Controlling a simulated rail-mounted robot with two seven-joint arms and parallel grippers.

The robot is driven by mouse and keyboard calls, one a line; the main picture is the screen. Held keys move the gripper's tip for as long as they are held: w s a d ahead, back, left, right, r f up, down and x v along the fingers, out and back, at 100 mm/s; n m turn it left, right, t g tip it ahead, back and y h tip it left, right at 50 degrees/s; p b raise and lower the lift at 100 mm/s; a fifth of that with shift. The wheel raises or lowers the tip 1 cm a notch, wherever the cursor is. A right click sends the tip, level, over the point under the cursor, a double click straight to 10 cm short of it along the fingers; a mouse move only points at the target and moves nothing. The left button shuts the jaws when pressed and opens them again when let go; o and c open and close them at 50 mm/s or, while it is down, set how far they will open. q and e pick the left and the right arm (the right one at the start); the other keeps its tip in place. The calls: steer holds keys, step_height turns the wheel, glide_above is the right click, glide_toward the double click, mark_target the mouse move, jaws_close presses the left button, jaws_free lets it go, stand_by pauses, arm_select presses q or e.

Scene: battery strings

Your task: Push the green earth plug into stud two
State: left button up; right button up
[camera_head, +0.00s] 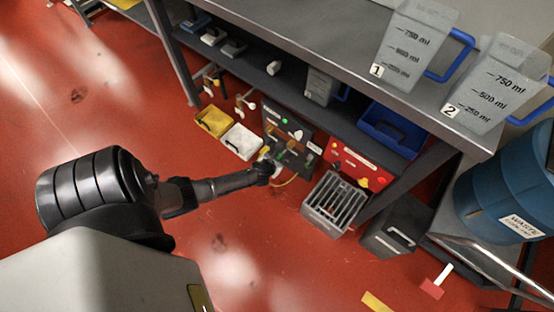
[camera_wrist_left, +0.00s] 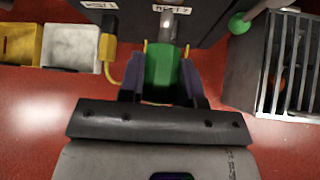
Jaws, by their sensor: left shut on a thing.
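The green earth plug (camera_wrist_left: 165,72) is between the two fingers of my left gripper (camera_wrist_left: 161,78) in the left wrist view. The gripper is shut on it. A metal stud (camera_wrist_left: 167,30) on the dark panel lies straight ahead of the plug, under a small white label (camera_wrist_left: 172,9) I cannot read surely. The plug's front end is close to the stud; I cannot tell whether they touch. In the head view my left gripper (camera_head: 273,168) is low in front of the dark panel (camera_head: 288,128), and the plug is too small to make out. My right gripper is not in view.
A yellow tray (camera_head: 214,121) and white tray (camera_head: 241,141) lie left of the panel. A grey slatted crate (camera_head: 333,204) stands to its right, beside a red panel (camera_head: 352,166). A yellow plug (camera_wrist_left: 110,28) with its cable is left of the gripper. The bench (camera_head: 300,45) overhangs behind.

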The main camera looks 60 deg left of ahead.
mark_target(284, 152)
arm_select(q)
steer(key=shift+w+a, duration=0.1)
steer(key=shift+w, duration=0.15)
stand_by(0.5)
steer(key=shift+w+a, duration=0.15)
steer(key=shift+w, duration=0.2)
steer(key=shift+w+a, duration=0.35)
steer(key=shift+w, duration=0.45)
steer(key=shift+w+a, duration=0.35)
steer(key=shift+w, duration=0.45)
steer(key=o, duration=1.1)
steer(key=shift+r, duration=0.1)
